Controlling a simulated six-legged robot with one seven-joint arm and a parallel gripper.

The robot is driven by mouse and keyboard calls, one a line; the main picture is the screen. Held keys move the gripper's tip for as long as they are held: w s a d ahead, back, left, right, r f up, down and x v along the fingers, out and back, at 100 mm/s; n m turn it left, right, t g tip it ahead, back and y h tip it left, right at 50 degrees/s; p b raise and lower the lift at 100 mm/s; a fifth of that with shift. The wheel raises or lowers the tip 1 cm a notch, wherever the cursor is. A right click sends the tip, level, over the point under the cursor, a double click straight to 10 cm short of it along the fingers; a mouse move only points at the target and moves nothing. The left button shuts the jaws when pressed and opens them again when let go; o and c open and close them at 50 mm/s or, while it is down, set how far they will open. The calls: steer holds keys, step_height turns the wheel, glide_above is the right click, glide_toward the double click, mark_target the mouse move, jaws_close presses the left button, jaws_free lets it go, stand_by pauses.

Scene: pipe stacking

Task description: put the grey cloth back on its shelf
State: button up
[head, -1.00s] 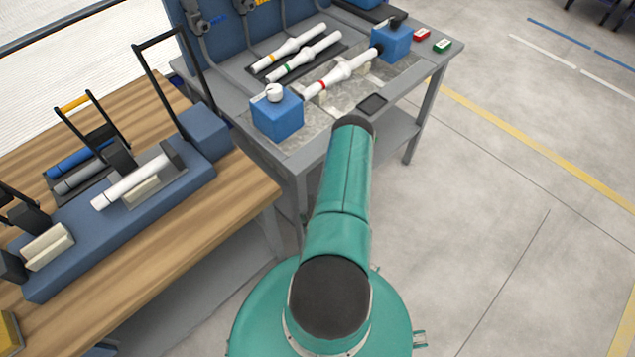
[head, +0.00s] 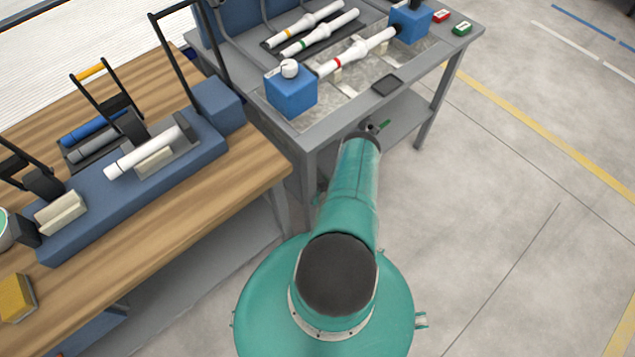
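I cannot make out a cloth for certain. A grey roll (head: 93,147) lies beside a blue roll in a dark tray on the wooden bench at left; I cannot tell whether it is cloth or pipe. My green arm reaches forward from the bottom centre and ends in front of the grey workbench (head: 305,145). My gripper is not visible past the arm's dark end, so what it holds is hidden. Under the workbench is a lower shelf (head: 405,128), partly seen; a small green item (head: 384,125) shows there, right by the arm's end.
A blue fixture (head: 70,225) with a white pipe (head: 145,153) stands on the wooden bench (head: 250,180). The workbench holds blue blocks (head: 291,92) and white pipes (head: 355,52). The floor at right (head: 530,200) is clear.

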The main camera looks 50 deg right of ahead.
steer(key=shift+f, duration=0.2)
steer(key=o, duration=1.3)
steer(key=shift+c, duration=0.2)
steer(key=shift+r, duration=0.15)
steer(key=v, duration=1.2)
